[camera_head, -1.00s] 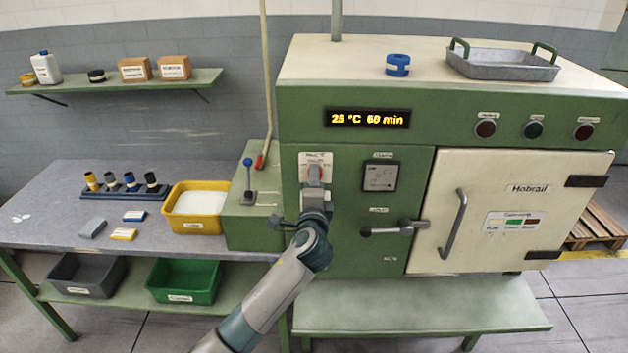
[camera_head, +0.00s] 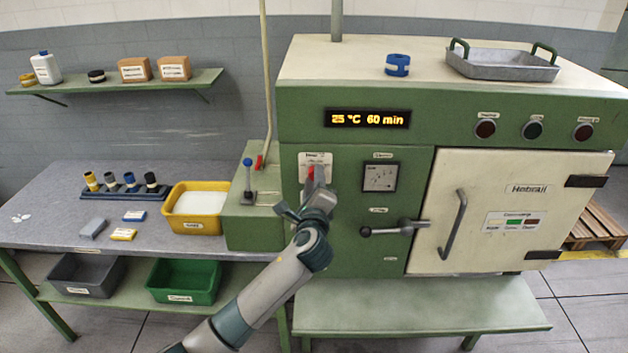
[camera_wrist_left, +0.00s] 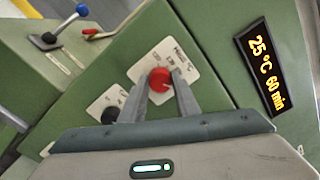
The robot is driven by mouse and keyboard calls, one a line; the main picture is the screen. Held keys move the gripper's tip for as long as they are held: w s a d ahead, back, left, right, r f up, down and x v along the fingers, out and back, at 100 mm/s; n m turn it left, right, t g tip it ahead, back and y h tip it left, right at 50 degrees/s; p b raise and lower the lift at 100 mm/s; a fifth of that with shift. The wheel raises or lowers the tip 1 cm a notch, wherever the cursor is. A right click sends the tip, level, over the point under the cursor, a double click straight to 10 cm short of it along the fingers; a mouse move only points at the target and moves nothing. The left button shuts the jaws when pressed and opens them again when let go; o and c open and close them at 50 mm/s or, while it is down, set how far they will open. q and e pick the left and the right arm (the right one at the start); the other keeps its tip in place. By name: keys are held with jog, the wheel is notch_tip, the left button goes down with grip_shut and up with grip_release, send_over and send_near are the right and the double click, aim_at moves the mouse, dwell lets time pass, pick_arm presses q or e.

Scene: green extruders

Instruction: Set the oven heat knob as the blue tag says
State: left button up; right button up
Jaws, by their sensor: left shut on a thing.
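The red heat knob (camera_wrist_left: 160,80) sits on a white scale plate (camera_wrist_left: 180,62) on the oven's green front. My left gripper (camera_wrist_left: 162,88) is shut on it, one finger on each side. In the head view the left gripper (camera_head: 315,184) covers most of the knob. The oven display (camera_head: 367,119) reads 25 °C 60 min. A small blue tag (camera_head: 134,215) lies on the grey bench; its writing is too small to read. My right gripper is not in view.
A black knob (camera_wrist_left: 110,115) lies below the red one, partly behind a finger. The oven door (camera_head: 510,210) is closed, with a lever (camera_head: 395,229) to its left. A yellow bin (camera_head: 195,208) and a yellow tag (camera_head: 123,234) are on the bench.

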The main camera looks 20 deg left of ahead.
pick_arm(q)
jog(key=shift+f, duration=0.15)
jog(key=o, duration=1)
jog(key=shift+o, duration=0.2)
jog(key=shift+s, duration=0.1)
jog(key=b+v, duration=0.6)
jog(key=v, duration=1.1)
jog(key=shift+s+d, duration=0.1)
